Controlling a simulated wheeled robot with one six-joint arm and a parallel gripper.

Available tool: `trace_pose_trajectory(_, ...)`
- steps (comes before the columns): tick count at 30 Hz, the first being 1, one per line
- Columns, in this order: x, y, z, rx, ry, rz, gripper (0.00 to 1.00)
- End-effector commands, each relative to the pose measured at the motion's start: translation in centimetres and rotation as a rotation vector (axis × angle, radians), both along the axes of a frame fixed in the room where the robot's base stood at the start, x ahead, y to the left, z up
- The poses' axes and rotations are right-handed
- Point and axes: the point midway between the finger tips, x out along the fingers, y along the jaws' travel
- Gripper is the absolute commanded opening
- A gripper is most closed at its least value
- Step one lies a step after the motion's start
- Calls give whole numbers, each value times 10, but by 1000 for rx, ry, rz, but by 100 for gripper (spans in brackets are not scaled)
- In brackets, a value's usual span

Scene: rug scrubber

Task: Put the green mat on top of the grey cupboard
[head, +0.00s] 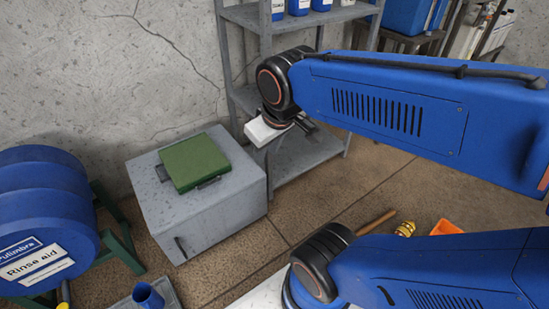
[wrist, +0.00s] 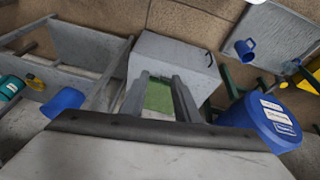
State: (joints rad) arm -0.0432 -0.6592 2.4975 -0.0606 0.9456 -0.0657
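The green mat (head: 193,162) lies flat on top of the grey cupboard (head: 222,203), with small dark parts showing at two of its sides. My gripper (head: 268,132) is up and to the right of the mat in the head view, apart from it; its fingers are hard to make out there. In the wrist view, the two fingers of my gripper (wrist: 160,77) stand apart with nothing held between them. The green mat (wrist: 158,97) shows partly in the gap beyond them, on the grey cupboard (wrist: 170,52); the fingers and gripper body hide the rest.
A blue drum (head: 42,215) on a green stand is left of the cupboard. A grey shelf rack (head: 240,98) stands behind to the right. A blue cup (head: 148,295) is in front. An orange object (head: 447,228) and a wooden handle (head: 376,222) lie on the floor.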

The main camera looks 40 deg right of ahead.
Motion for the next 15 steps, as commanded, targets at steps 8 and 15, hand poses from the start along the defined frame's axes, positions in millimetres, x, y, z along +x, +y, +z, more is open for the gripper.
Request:
trace_pose_trajectory(8, -33, 1, 2, 77, -53, -107, 29)
trace_pose_trajectory(15, -36, 2, 2, 84, -56, -117, 29)
